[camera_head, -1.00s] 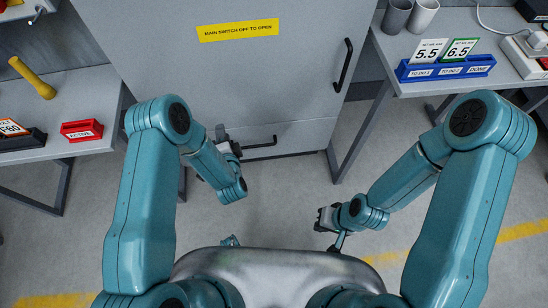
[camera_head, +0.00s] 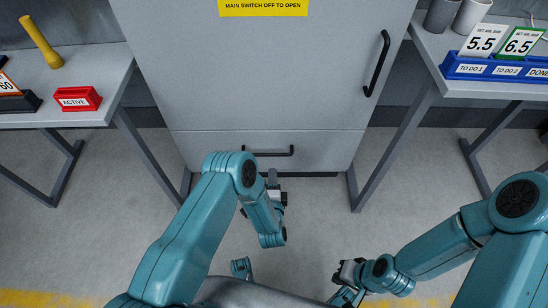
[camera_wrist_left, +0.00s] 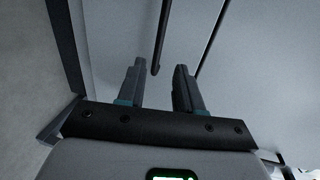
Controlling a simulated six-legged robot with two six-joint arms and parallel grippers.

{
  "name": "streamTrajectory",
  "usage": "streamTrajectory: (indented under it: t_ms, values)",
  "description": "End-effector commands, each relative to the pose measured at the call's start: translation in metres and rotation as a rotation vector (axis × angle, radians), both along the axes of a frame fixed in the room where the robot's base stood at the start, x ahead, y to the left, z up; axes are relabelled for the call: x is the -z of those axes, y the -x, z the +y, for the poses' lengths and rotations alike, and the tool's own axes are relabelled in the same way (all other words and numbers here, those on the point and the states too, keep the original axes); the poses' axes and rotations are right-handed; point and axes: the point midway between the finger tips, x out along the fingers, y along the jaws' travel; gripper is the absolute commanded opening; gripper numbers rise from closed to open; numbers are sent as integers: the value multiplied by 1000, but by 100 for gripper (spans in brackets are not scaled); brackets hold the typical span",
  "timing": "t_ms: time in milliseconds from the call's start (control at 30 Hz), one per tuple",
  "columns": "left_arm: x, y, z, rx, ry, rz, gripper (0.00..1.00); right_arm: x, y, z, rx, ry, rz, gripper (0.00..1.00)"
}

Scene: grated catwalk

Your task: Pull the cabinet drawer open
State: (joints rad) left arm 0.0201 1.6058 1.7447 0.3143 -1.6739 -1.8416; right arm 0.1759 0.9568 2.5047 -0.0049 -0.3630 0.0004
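The grey cabinet (camera_head: 265,75) stands ahead with a low drawer (camera_head: 325,148) at its bottom; the drawer front looks flush with the door above. The drawer's black bar handle (camera_head: 275,154) is partly hidden by my left arm. My left gripper (camera_head: 272,178) is just in front of the handle, on the near side. In the left wrist view the left gripper (camera_wrist_left: 158,75) is open, its two fingers apart. The handle (camera_wrist_left: 162,35) runs ahead between the finger lines, its end near the tips; I see no grip on it. My right gripper (camera_head: 347,272) is low, away from the cabinet; its fingers are unclear.
A left bench (camera_head: 85,110) holds a red ACTIVE holder (camera_head: 78,98) and a yellow tool (camera_head: 40,42). A right bench (camera_head: 440,45) holds a blue card rack (camera_head: 490,68) and cups. The cabinet door has a tall black handle (camera_head: 377,64). Floor before the drawer is clear.

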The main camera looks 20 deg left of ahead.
Motion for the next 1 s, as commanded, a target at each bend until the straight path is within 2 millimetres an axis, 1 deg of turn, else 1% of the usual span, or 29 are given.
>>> streamTrajectory:
  t_ms: [33,300,400,500,600,700,933,967,1000]
  values:
    - [6,-12,4,-3,0,-4,35,9,0,0,3,0,-1,0]
    - [19,-72,18,1,0,-5,35,30,-5,-5,20,4,-8,0]
    - [23,-89,22,2,-1,-4,35,37,-7,-6,26,4,-11,0]
    - [25,-103,25,2,0,-2,35,41,-8,-8,32,6,-13,0]
    - [26,-111,28,3,-1,-1,35,43,-9,-8,34,6,-15,0]
    - [26,-115,29,3,-1,-1,35,44,-9,-9,36,7,-16,0]
    - [25,-116,29,3,0,0,35,43,-9,-9,36,7,-16,0]
    - [25,-115,29,3,0,0,32,43,-9,-9,36,7,-16,0]
    - [25,-115,29,3,0,0,19,43,-9,-9,36,7,-16,0]
